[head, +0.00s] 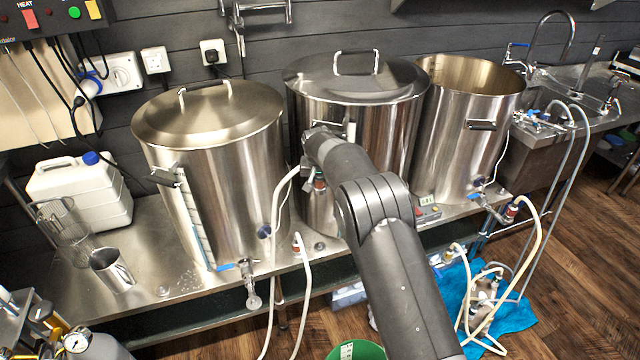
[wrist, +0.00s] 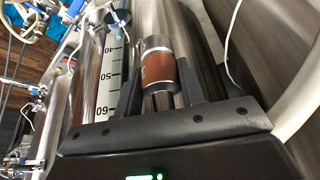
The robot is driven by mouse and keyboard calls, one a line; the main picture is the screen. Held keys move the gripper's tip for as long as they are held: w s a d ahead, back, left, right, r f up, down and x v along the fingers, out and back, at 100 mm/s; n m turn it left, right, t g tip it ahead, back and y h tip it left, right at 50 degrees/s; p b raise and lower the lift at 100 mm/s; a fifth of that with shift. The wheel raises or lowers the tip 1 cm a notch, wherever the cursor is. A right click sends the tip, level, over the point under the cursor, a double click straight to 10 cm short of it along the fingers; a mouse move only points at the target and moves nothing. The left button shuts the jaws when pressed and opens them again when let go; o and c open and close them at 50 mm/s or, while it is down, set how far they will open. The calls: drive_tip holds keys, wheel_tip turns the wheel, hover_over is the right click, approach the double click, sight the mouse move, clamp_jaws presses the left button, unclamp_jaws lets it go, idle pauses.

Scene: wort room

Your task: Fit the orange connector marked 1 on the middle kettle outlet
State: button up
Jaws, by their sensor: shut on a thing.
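The middle kettle (head: 355,85) is a lidded steel pot on the bench, and my arm reaches across its front. My gripper (wrist: 163,92) is shut on a connector (wrist: 158,70) with an orange-brown band and a silver end; no number is readable on it. A scale strip (wrist: 108,75) shows behind the fingers.
The left kettle (head: 212,140) has a blue-handled tap (head: 250,280). Another hose end (head: 298,243) stands at the bench edge near it. The right kettle (head: 465,125) is lidless, with a hose at its outlet. A pump with hoses (head: 485,290) lies on a blue cloth below.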

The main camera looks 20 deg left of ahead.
drive_tip(key=shift+r, duration=0.1)
drive_tip(key=shift+r, duration=2.15)
